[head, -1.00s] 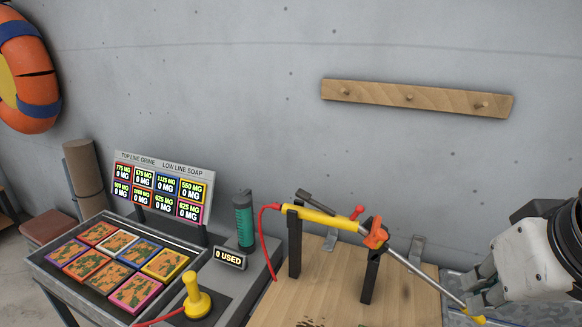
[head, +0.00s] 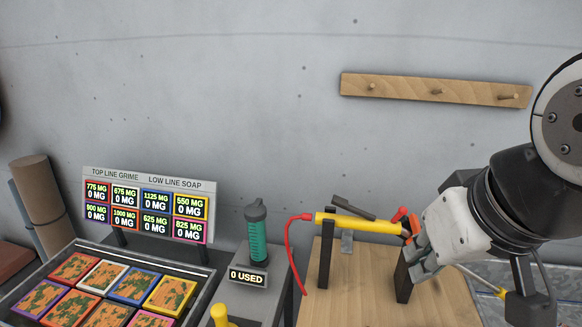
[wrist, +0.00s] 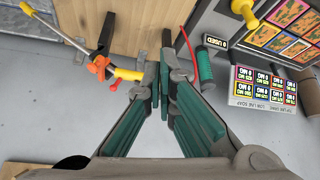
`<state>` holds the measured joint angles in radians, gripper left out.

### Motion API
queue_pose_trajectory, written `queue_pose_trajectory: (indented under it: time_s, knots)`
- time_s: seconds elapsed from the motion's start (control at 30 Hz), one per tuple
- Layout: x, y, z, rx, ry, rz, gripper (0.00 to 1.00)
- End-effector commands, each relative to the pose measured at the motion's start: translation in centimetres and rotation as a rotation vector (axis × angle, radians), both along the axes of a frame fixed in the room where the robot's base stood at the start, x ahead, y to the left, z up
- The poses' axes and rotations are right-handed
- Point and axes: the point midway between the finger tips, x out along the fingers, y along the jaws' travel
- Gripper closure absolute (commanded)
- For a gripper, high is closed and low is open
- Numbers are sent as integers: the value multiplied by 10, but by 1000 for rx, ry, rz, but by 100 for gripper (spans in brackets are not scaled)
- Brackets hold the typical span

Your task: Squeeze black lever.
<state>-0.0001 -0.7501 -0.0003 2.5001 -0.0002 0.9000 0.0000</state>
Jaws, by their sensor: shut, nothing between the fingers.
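A yellow spray wand (head: 360,223) rests across two black posts over a wooden board. Its black lever (head: 352,207) slants above the yellow body near the left end. An orange part (head: 407,230) and a red knob (head: 400,214) sit at its right. My gripper (head: 415,258) is shut and empty, beside the wand's right end in the head view and partly covering it. In the wrist view, my gripper's fingertips (wrist: 165,80) come together near the yellow tube (wrist: 128,74). I cannot make out the lever there; the fingers may hide it.
A red hose (head: 288,255) runs from the wand's left end. A green bottle (head: 257,235) and a "0 USED" display (head: 248,276) stand left of it. A tray of colored tiles (head: 20,290) and a signboard (head: 150,180) are farther left. A peg rail (head: 436,91) hangs on the wall.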

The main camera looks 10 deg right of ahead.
Motion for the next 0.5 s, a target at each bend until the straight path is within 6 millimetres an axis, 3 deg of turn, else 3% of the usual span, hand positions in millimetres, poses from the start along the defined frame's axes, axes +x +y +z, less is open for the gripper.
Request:
queue_pose_trajectory:
  time_s: [0.27, 0.37, 0.5]
  knots:
    - [15, 0, 9, 10, 25, -20, 100]
    - [38, 1, 21, 24, 67, -47, 100]
    - [87, 1, 39, 69, 143, -93, 100]
